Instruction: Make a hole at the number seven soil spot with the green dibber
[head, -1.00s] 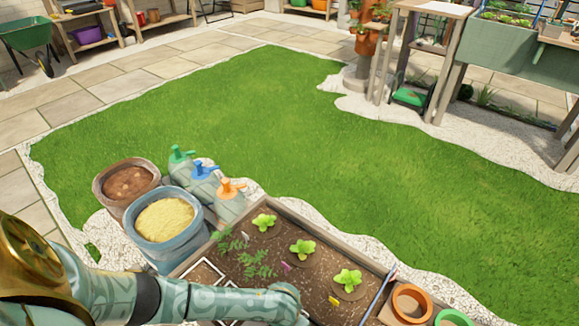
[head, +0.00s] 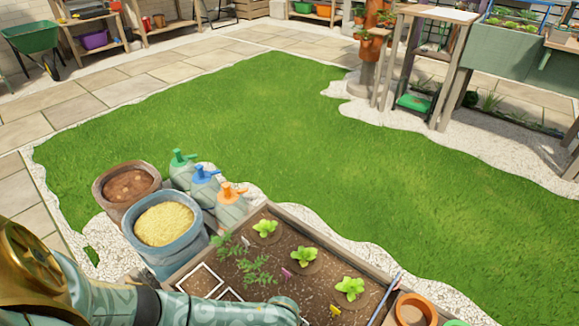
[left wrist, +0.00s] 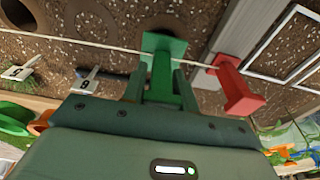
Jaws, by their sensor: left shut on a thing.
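In the left wrist view my left gripper (left wrist: 160,88) is shut on the green dibber (left wrist: 164,48), whose square green end shows just beyond the fingers. The dibber's tip is hidden. Dark soil (left wrist: 130,64) lies beyond it. A red dibber-like piece (left wrist: 240,90) is to the right of the gripper, apart from it. Two small white number tags, one at the left (left wrist: 18,72) and one nearer the gripper (left wrist: 88,74), are hard to read; I cannot make out a seven. In the head view the left hand is out of sight below the frame. My right gripper does not show.
The planting bed (head: 375,269) holds lettuces (head: 307,256) and ferny seedlings. A tub of yellow grain (head: 164,224), a brown pot (head: 126,170) and watering cans (head: 232,204) stand left of it. An orange pot (head: 416,310) is at its right end.

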